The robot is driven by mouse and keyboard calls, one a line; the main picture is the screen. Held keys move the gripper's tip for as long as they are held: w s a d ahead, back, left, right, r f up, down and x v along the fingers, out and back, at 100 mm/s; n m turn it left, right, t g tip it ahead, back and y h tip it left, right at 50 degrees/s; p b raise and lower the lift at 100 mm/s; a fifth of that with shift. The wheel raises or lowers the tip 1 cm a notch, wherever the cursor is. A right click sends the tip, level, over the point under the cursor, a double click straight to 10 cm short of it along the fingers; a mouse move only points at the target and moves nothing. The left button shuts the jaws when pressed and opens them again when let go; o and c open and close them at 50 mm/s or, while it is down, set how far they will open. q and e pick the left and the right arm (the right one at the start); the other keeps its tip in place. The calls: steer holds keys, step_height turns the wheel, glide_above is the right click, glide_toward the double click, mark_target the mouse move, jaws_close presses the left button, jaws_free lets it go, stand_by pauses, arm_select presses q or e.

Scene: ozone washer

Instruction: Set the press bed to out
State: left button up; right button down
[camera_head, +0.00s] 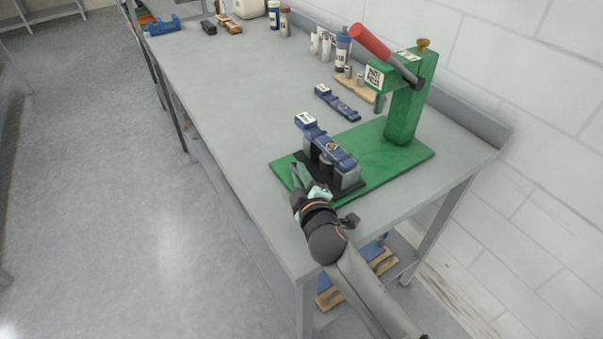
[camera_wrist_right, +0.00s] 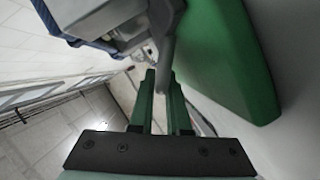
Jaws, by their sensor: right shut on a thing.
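A green arbor press (camera_head: 405,110) with a red-gripped lever (camera_head: 370,42) stands on a green base plate (camera_head: 400,155) at the table's front right. The press bed (camera_head: 357,186), a dark slide, lies on the plate, left of the column and toward the table edge. It carries a grey block with a blue part (camera_head: 328,150) on top. My right gripper (camera_head: 308,188) is at the bed's near left side. In the right wrist view its fingers (camera_wrist_right: 160,85) are closed around a grey rod (camera_wrist_right: 167,50), apparently the bed's handle. My left gripper is out of view.
A second blue part (camera_head: 337,103) lies on the grey table (camera_head: 215,65) behind the base plate. Bottles (camera_head: 343,50) and a wooden block (camera_head: 356,88) stand near the wall. The table's left middle is clear. A shelf below holds more items.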

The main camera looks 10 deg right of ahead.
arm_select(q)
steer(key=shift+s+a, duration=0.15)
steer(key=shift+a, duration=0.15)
arm_select(e)
steer(key=shift+s+a, duration=0.1)
steer(key=shift+a, duration=0.25)
steer(key=c, duration=1.2)
jaws_free()
steer(key=shift+a, duration=0.1)
steer(key=shift+o, duration=0.2)
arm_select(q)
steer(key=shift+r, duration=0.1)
